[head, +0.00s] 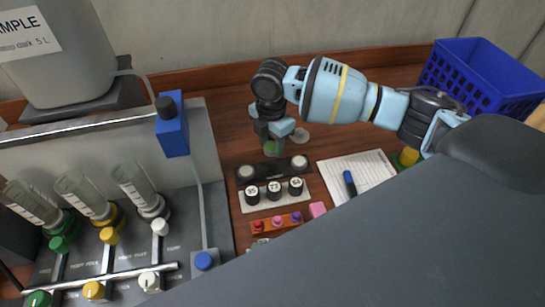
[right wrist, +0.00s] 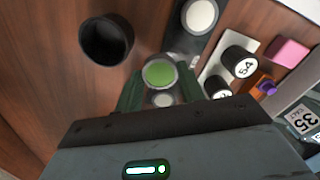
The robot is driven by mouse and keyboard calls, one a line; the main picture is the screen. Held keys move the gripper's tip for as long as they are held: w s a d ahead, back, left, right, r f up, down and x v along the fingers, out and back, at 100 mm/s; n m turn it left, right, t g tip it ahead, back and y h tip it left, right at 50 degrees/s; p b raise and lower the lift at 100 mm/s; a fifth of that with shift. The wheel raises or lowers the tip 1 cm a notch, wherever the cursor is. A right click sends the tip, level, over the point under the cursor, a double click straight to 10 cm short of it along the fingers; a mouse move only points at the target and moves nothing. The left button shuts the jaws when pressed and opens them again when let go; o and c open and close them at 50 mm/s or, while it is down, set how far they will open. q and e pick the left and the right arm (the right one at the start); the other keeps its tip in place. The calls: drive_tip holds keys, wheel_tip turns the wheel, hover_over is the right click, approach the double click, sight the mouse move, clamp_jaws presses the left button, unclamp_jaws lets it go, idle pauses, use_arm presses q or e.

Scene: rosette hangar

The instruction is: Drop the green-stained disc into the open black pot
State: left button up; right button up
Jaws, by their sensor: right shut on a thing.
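The green-stained disc (right wrist: 159,73) is between the fingers of my right gripper in the right wrist view. It also shows as a small green patch (head: 270,148) in the head view. My right gripper (head: 272,140) is shut on it, above the wooden bench behind the black strip. The open black pot (right wrist: 105,40) stands on the wood in the right wrist view, up and left of the disc and apart from it. I cannot make the pot out clearly in the head view, where the gripper covers that area. My left gripper is not in view.
A black strip (head: 272,173) holds pale discs. In front are a white rack (head: 275,204) of numbered black-capped jars and an orange block (head: 278,223). Paper with a pen (head: 349,184) lies right, a blue crate (head: 480,75) behind it. A dispenser (head: 180,240) fills the left.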

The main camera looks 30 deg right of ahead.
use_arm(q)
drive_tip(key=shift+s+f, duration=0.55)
use_arm(e)
drive_tip(key=w+d+r, duration=0.3)
drive_tip(key=w+r, duration=0.1)
drive_tip(key=w, duration=0.3)
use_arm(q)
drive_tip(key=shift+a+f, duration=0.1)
use_arm(e)
drive_tip(key=shift+s+f, duration=0.1)
